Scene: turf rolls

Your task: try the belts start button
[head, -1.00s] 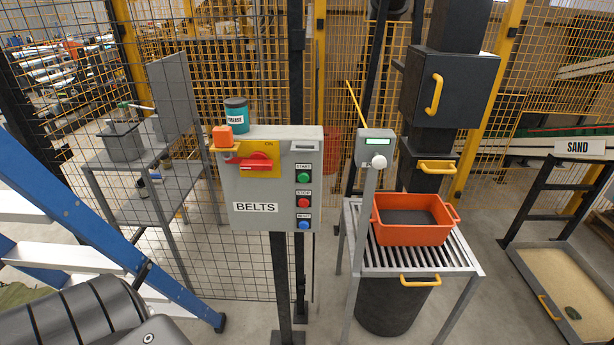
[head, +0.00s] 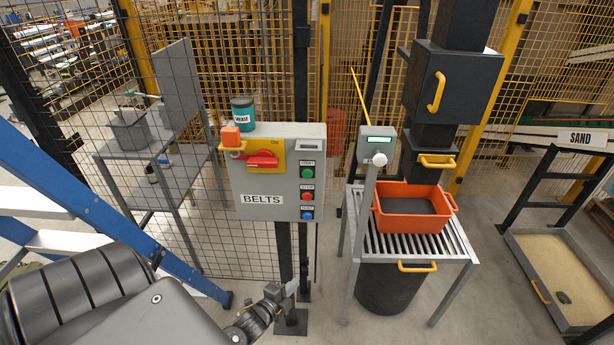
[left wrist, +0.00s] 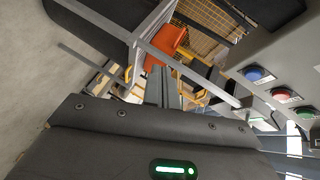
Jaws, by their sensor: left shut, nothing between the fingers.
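The grey BELTS control box (head: 270,183) stands on a dark post in the middle of the head view. The green start button (head: 307,174) is the top one in the column on its right side. A red button (head: 307,196) and a blue button (head: 307,215) sit below it. My left gripper (head: 291,287) is shut and empty, below the box and well short of the buttons. In the left wrist view the fingers (left wrist: 162,88) point past the box, and its blue (left wrist: 258,75), red (left wrist: 284,95) and green (left wrist: 305,112) buttons show at the right. My right gripper is not in view.
A red rotary switch (head: 262,160) on a yellow plate, an orange padlock (head: 230,137) and a grease tin (head: 243,112) are on the box. An orange crate (head: 412,222) sits on a slatted stand at right. A blue ladder (head: 110,212) stands at left.

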